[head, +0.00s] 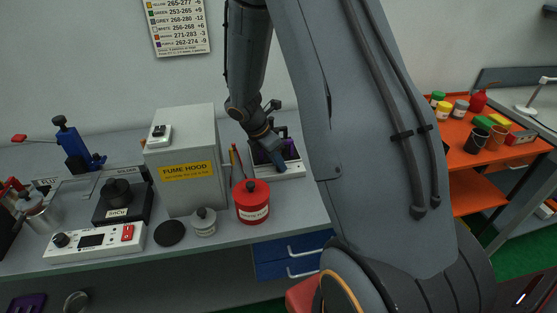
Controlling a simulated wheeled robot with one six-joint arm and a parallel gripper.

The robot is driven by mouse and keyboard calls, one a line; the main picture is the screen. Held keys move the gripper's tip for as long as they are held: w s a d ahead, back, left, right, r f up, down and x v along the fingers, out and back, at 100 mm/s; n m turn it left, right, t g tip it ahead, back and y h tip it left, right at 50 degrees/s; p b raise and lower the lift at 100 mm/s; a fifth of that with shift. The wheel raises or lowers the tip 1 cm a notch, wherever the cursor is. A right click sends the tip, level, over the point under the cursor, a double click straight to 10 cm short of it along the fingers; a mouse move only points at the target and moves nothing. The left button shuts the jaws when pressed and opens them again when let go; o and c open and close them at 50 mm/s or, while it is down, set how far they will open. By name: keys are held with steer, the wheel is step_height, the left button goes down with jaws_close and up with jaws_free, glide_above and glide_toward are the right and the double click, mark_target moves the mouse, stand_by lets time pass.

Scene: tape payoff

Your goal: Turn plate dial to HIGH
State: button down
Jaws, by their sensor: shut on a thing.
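My gripper (276,157) reaches down over a white-based device (290,172) at the back right of the bench, behind the red pot. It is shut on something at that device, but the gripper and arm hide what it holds. A dark and purple part (291,146) shows beside the fingers. A white control panel (95,243) at the front left has a black dial (61,240), a dark display and a red switch (128,233). I cannot tell whether either unit carries the plate dial, and no HIGH mark is legible.
A grey fume hood box (188,170) stands left of my gripper. A red lidded pot (252,202), a small grey lidded pot (204,222) and a black disc (170,233) lie in front. An orange cart (475,185) with several containers stands right. My arm hides the bench's right part.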

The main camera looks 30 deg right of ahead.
steer(key=m+g, duration=0.1)
steer(key=m, duration=0.1)
steer(key=m+g, duration=0.1)
steer(key=m, duration=0.2)
steer(key=shift+w+d+m+y, duration=0.1)
steer(key=shift+w+m+y, duration=0.05)
steer(key=shift+m+y, duration=0.15)
steer(key=m+g, duration=0.1)
steer(key=m, duration=0.1)
steer(key=m+y+b, duration=0.1)
steer(key=m, duration=0.2)
steer(key=shift+w+d+g, duration=0.1)
steer(key=shift+g, duration=0.3)
steer(key=shift+m, duration=0.3)
steer(key=c, duration=1.9)
jaws_free()
steer(key=shift+o, duration=0.2)
